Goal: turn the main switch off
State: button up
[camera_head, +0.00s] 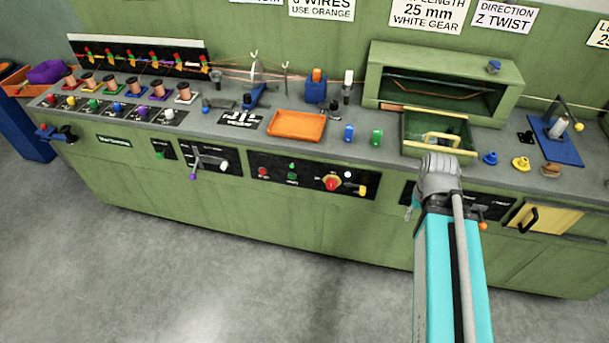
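A red rotary knob on a yellow plate (332,183), which looks like the main switch, sits on the black control panel (312,187) on the front of the green bench. Its handle angle is too small to read for certain. My arm rises from the bottom right, and its grey joint is to the right of the panel, in front of the bench edge. My gripper's fingers do not show; they may be hidden behind the arm. Nothing covers the red knob.
The same panel carries a red button (263,172), a green button (292,177) and a white-knobbed lever (348,175). A purple-tipped lever (193,176) sticks out further left. A yellow handle (428,135) is near my arm. The floor (230,275) in front is clear.

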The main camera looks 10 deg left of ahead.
aim_at(331, 184)
jog(key=u, duration=0.55)
jog(key=k, duration=0.6)
jog(key=u, duration=0.55)
